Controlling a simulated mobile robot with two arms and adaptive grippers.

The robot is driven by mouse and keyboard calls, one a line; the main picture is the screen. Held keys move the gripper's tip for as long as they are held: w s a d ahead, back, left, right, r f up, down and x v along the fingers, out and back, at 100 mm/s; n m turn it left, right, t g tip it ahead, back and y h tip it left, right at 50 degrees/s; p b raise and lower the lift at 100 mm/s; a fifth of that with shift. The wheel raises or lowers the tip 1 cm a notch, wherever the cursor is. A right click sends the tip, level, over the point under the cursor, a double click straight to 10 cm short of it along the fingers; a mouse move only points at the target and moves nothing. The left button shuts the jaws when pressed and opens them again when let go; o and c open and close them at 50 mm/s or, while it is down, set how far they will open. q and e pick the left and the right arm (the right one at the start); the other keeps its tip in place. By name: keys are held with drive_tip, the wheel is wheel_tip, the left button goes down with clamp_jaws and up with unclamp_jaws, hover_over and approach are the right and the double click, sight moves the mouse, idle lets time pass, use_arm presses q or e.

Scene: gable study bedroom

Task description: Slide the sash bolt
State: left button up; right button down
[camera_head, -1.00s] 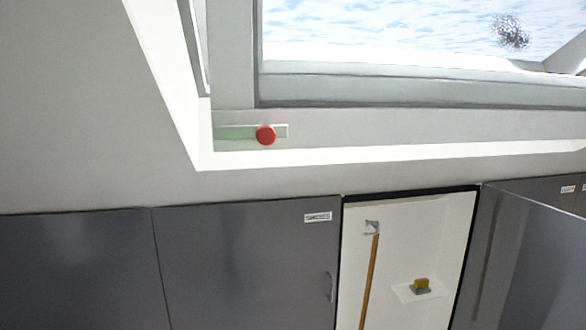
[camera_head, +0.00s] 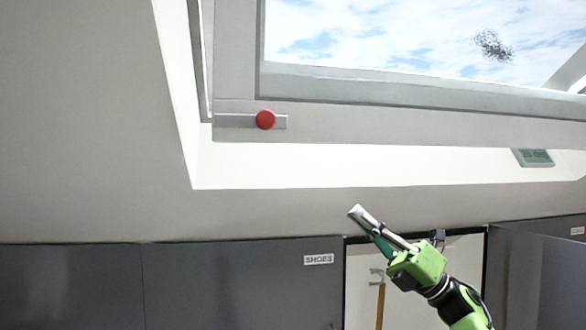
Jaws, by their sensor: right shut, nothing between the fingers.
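The sash bolt has a round red knob (camera_head: 265,119) on a pale horizontal track (camera_head: 236,121). It sits at the lower left of the skylight sash frame (camera_head: 400,115). The knob is toward the right part of the track. My right gripper (camera_head: 356,212) is shut and empty, below and to the right of the knob and well apart from it. It points up and left in front of the sloped wall and cupboards. My left gripper is not in view.
Grey cupboards (camera_head: 240,285), one labelled SHOES, run along the bottom. An open cupboard (camera_head: 455,262) with a wooden pole (camera_head: 380,305) is behind my right arm. The space around the knob is clear.

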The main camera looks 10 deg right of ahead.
sight(293, 135)
use_arm(q)
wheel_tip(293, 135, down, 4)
drive_tip(key=b, duration=0.3)
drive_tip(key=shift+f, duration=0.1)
use_arm(e)
drive_tip(key=s+a+r+n+g, duration=0.1)
drive_tip(key=s+r+n+g, duration=0.3)
drive_tip(key=s+n+g, duration=0.1)
drive_tip(key=s+a+r+n+g+h, duration=0.1)
drive_tip(key=s+r+n+g, duration=0.3)
drive_tip(key=s+n, duration=0.4)
drive_tip(key=shift+s+a+r+g, duration=0.2)
drive_tip(key=shift+s+a+g, duration=0.15)
drive_tip(key=shift+g, duration=0.45)
drive_tip(key=p+x, duration=0.4)
drive_tip(key=x, duration=0.9)
drive_tip(key=shift+a+r+p, duration=0.15)
drive_tip(key=shift+r+p, duration=0.05)
drive_tip(key=shift+p, duration=0.2)
drive_tip(key=shift+a, duration=0.3)
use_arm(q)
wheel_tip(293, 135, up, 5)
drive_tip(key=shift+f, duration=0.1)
